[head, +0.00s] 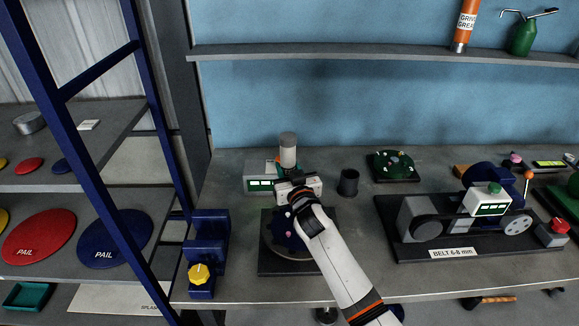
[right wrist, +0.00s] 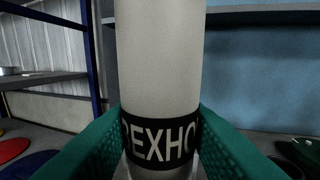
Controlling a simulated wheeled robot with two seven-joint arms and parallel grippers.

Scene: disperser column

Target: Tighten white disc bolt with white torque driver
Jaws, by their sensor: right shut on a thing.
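The white torque driver (head: 288,150) stands upright in my right gripper (head: 290,174). In the right wrist view the driver (right wrist: 160,60) fills the middle, a pale cylinder with a black lettered band, and the teal pads of my right gripper (right wrist: 160,140) press on both sides of it. My left gripper is not in view.
A grey device with a green display (head: 259,183) stands behind the gripper. A dark cup (head: 349,182) is to its right, and a belt rig (head: 420,226) stands farther right. A blue vise-like block with a yellow knob (head: 200,273) is at left. A shelf (head: 390,49) runs above.

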